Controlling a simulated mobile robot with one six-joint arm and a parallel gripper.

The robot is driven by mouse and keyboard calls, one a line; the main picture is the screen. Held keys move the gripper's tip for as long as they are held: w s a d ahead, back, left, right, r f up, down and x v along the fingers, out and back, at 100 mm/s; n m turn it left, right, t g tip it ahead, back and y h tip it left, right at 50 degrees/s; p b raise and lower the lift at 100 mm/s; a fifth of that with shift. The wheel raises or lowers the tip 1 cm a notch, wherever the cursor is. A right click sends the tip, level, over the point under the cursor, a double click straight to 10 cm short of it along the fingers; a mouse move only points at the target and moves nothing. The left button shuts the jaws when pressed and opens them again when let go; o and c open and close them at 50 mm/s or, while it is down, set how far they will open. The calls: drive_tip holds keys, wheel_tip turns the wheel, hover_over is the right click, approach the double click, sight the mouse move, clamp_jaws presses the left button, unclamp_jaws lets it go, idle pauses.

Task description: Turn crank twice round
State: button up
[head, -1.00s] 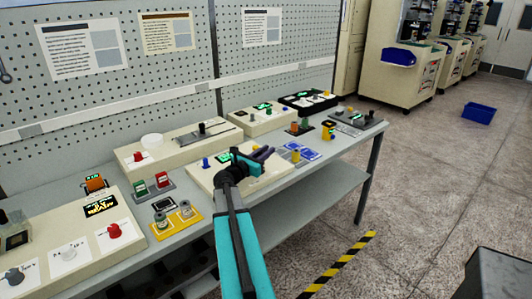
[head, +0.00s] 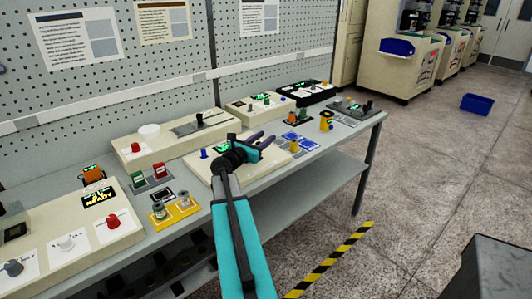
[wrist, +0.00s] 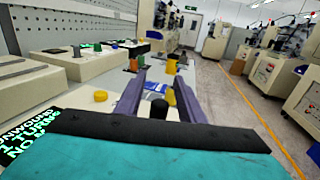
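A cream box (head: 200,168) stands mid-bench under my gripper, with a blue knob on its left side and a lit green display partly covered by my arm. In the wrist view a display (wrist: 25,132) shows green text, partly cut off, with "UNWOUND" and "TURNS" legible. A black upright knob (wrist: 158,106), likely the crank's handle, stands between the dark purple fingers of my gripper (wrist: 161,84). The fingers are apart, with gaps seen on both sides of the knob. In the head view my gripper (head: 261,143) points right above the box; the crank arm is hidden there.
A yellow base with two round posts (head: 174,210) and red and green switches lie left of the box. A longer slider box (head: 165,143) stands behind. Blue pads (head: 299,141) and a yellow post lie right. The pegboard wall closes the back.

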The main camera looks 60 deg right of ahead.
drive_tip(key=s+a+r+b, duration=0.2)
drive_tip(key=s+a+b, duration=0.2)
drive_tip(key=a, duration=0.3)
drive_tip(key=shift+s+r, duration=0.3)
drive_tip(key=shift+s, duration=0.15)
drive_tip(key=shift+a+b, duration=0.2)
drive_tip(key=shift+b, duration=0.2)
drive_tip(key=b, duration=0.2)
drive_tip(key=s+a+b, duration=0.1)
drive_tip(key=b, duration=0.2)
drive_tip(key=shift+a+r, duration=0.1)
drive_tip(key=shift+a, duration=0.15)
drive_tip(key=b, duration=0.6)
drive_tip(key=shift+s+a+b, duration=0.25)
drive_tip(key=shift+a+b, duration=0.05)
drive_tip(key=shift+b, duration=0.05)
drive_tip(key=b, duration=0.4)
drive_tip(key=s+a+b, duration=0.1)
drive_tip(key=b, duration=0.3)
drive_tip(key=shift+a+r, duration=0.1)
drive_tip(key=shift+a, duration=0.15)
drive_tip(key=shift+s+a+r, duration=0.15)
drive_tip(key=shift+s+a, duration=0.25)
drive_tip(key=shift+a, duration=0.15)
drive_tip(key=shift+s+a+r, duration=0.15)
drive_tip(key=shift+s+a, duration=0.25)
drive_tip(key=shift+a, duration=0.15)
